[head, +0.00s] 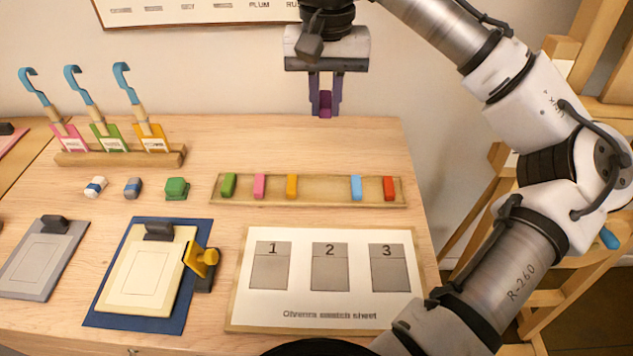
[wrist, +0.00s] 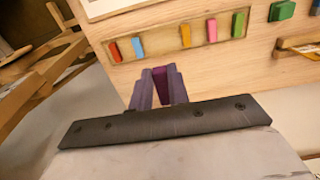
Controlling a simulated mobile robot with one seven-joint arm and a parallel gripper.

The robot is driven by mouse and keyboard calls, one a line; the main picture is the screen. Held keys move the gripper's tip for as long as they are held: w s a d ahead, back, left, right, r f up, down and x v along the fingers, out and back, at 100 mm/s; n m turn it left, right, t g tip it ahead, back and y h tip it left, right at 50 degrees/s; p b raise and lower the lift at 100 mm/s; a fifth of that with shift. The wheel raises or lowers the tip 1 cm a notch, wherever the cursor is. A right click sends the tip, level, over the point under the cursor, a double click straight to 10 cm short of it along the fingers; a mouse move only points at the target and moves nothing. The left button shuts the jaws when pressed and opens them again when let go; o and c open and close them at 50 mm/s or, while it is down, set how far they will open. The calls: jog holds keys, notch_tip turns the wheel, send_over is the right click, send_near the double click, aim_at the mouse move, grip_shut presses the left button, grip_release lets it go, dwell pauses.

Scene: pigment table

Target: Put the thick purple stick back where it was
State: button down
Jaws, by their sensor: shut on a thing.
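The thick purple stick (head: 325,103) is between the fingers of my gripper (head: 325,97), which is shut on it and holds it upright above the back edge of the table. The purple stick also shows in the wrist view (wrist: 161,83). The wooden tray (head: 324,190) lies on the table below and in front of my gripper. It holds green (head: 229,185), pink (head: 260,186), orange (head: 292,186), light blue (head: 356,187) and red (head: 390,188) sticks. A wide bare gap lies between the orange and light blue sticks.
The swatch sheet (head: 320,315) lies in front of the tray. A wooden rack (head: 120,158) with blue-hooked tools stands at the back left. Small blocks (head: 176,189) lie left of the tray.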

aim_at(323, 198)
notch_tip(323, 198, down, 20)
jog(key=shift+r, duration=0.2)
jog(key=c, duration=1.3)
grip_release()
jog(key=shift+c, duration=0.2)
notch_tip(323, 198, up, 12)
jog(key=shift+r, duration=0.1)
